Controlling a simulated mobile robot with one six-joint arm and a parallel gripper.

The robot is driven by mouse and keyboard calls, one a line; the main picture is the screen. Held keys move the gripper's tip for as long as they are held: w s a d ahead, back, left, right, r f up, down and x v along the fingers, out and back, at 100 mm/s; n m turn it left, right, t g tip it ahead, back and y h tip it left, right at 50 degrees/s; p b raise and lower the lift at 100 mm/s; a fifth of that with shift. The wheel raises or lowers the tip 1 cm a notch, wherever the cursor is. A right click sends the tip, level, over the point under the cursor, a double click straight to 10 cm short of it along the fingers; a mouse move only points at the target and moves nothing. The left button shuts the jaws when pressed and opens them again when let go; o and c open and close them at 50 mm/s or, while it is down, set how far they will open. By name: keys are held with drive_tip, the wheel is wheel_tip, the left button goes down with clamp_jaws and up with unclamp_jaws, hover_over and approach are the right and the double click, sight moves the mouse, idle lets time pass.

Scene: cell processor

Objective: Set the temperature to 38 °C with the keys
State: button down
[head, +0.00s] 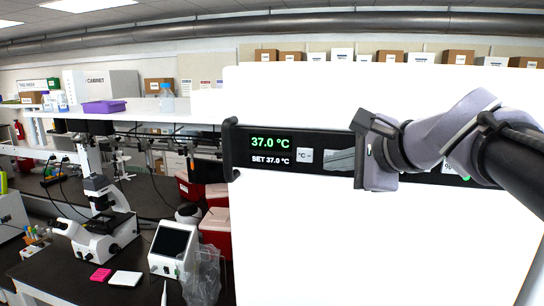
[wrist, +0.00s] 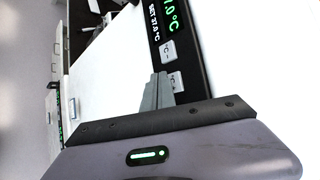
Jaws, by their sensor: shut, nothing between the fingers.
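The black control panel (head: 240,160) on the white cabinet shows 37.0 °C in green on its display (head: 270,150), with SET 37.0 °C below. The "°C −" key (head: 304,155) is just right of the display; it also shows in the wrist view (wrist: 168,52). My gripper (head: 329,160) is shut and empty, its fingertips just right of that key in the head view. In the wrist view its fingers (wrist: 159,76) end beside the key; I cannot tell whether they touch the panel. My gripper and arm hide much of the panel's right part, and no plus key is readable.
The white cabinet front (head: 360,245) fills the right side. A black handle (head: 230,150) sticks out at the panel's left end. A bench at left holds a microscope (head: 100,215) and a small white device (head: 173,248). Boxes stand on top at the back.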

drive_tip(key=shift+w, duration=0.15)
drive_tip(key=shift+w+d, duration=0.15)
drive_tip(key=shift+w, duration=0.15)
drive_tip(key=shift+w+d, duration=0.1)
drive_tip(key=shift+w, duration=0.2)
idle(0.8)
drive_tip(key=shift+s+a+b, duration=0.25)
drive_tip(key=shift+s+b, duration=0.05)
drive_tip(key=shift+s, duration=0.4)
drive_tip(key=s, duration=0.1)
drive_tip(key=s+a+b, duration=0.1)
drive_tip(key=s, duration=0.3)
drive_tip(key=shift+a+r, duration=0.1)
drive_tip(key=shift+a, duration=0.2)
drive_tip(key=shift+r, duration=0.1)
idle(0.4)
